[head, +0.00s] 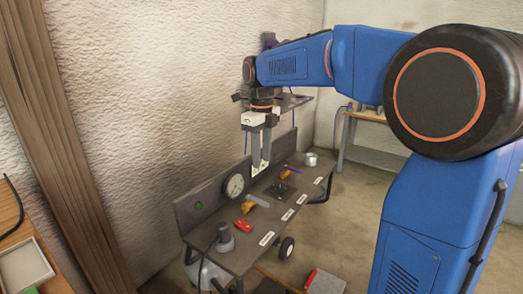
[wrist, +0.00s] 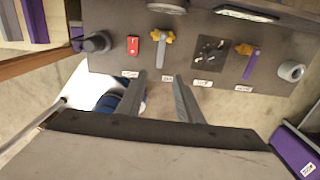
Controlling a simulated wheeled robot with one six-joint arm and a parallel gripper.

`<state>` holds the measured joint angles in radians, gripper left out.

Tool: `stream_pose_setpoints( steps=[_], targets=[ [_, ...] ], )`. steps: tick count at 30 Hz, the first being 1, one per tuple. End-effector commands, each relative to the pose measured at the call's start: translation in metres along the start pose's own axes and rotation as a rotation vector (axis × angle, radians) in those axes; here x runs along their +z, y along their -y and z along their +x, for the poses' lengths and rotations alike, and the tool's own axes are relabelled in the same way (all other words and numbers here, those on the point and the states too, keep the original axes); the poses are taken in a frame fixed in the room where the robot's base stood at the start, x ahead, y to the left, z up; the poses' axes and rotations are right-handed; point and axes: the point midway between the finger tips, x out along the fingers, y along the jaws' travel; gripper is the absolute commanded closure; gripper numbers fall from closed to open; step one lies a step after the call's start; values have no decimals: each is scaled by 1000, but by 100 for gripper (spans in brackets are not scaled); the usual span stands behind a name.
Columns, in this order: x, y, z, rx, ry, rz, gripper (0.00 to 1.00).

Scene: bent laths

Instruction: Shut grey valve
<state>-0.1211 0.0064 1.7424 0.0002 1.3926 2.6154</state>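The grey valve (head: 259,201) has a yellow body and a flat grey lever, on the dark bench panel (head: 218,262). In the wrist view its grey lever (wrist: 163,57) runs from the yellow body (wrist: 162,38) down toward a white label. My gripper (head: 261,167) is above the bench, pointing down and apart from the valve. In the wrist view my gripper (wrist: 160,76) has its two fingers spread with nothing between them; the grey lever appears just beyond the tips, nearly centred.
A similar valve with a purple lever (wrist: 250,65) is to the right, past a black square fitting (wrist: 209,50). A red block (wrist: 132,44) and a dark knob (wrist: 97,42) are to the left. A gauge (head: 234,187) stands behind. A white cup-like cylinder (head: 311,159) is at the far end.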

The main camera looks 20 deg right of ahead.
Motion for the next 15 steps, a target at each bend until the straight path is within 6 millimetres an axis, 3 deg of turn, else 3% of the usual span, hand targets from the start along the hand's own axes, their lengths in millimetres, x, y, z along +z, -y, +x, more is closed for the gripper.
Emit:
stream_pose_setpoints(
  steps=[6, 15],
  targets=[
    [0, 0, -18, 0, 0, 0, 67],
    [0, 0, -20, 0, 0, 0, 67]
  ],
)
